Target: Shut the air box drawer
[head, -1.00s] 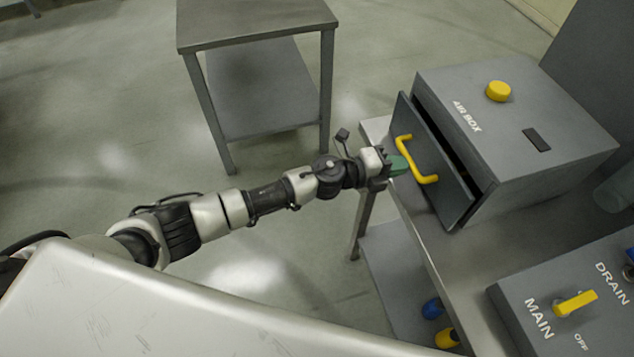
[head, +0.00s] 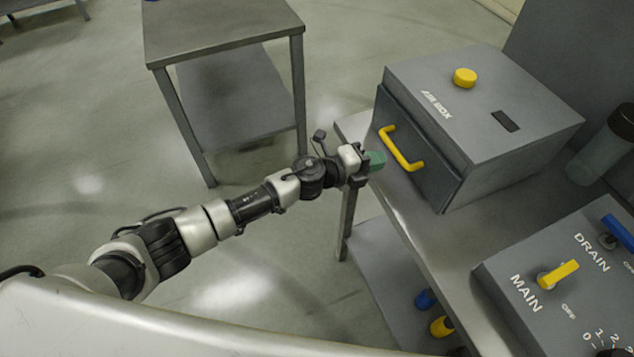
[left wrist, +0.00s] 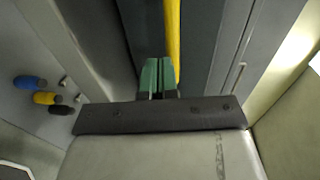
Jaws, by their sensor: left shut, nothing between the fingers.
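The air box (head: 490,105) is a grey box on the metal bench, with a yellow knob on top. Its drawer front (head: 420,165) sits close against the box, with no clear gap showing in the head view. The yellow drawer handle (head: 401,150) is on that front. My left gripper (head: 377,158) has green fingers, is shut and empty, and is just left of the handle. In the left wrist view the green fingers (left wrist: 157,76) point at the drawer front beside the yellow handle (left wrist: 173,40); I cannot tell if they touch. My right gripper is not in view.
A panel with yellow MAIN (head: 558,274) and blue DRAIN handles is at the lower right. A dark-capped bottle (head: 603,150) stands behind it. A separate metal table (head: 222,30) is at the upper left. Blue and yellow items are on the bench's lower shelf (head: 385,270).

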